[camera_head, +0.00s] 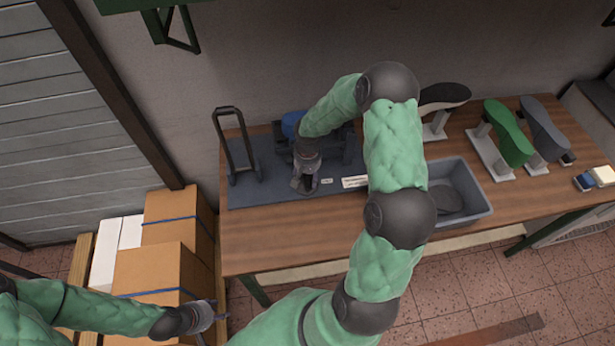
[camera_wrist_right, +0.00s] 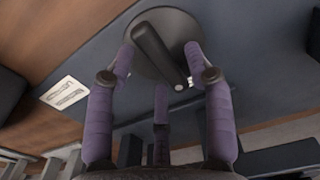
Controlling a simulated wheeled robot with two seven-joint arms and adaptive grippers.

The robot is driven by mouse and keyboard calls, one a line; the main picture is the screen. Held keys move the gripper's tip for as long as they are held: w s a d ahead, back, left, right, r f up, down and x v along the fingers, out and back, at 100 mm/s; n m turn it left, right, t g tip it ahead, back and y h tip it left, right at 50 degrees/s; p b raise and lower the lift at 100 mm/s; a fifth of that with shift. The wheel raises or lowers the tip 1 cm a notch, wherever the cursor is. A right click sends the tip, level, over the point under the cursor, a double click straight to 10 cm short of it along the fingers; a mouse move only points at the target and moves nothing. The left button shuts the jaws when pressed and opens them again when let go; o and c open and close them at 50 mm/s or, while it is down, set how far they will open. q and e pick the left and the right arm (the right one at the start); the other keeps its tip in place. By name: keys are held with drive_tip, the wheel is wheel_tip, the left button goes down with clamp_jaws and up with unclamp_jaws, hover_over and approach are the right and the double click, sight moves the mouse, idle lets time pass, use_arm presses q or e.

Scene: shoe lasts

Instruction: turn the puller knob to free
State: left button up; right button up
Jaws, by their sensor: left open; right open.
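The puller knob (camera_wrist_right: 168,28) is a dark round disc with a raised bar handle. The bar runs diagonally in the right wrist view, with a pale dot at its lower end. My right gripper (camera_head: 304,184) is open over the dark mat. In the right wrist view its purple fingers are spread, two of them at either side of the knob; I cannot tell whether they touch it. In the head view the knob is hidden by that gripper. A dark device (camera_head: 342,150) stands just behind. My left gripper (camera_head: 208,318) is open and empty, left of the table by the boxes.
The dark mat (camera_head: 245,192) bears a black upright frame (camera_head: 236,145), a blue part (camera_head: 291,124) and a white label (camera_head: 355,182). A grey bin (camera_head: 478,192) and shoe lasts on stands (camera_head: 508,135) are at right. Cardboard boxes (camera_head: 155,275) stand left of the table (camera_head: 290,240).

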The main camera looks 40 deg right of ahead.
clamp_jaws()
drive_tip(key=shift+f, duration=0.1)
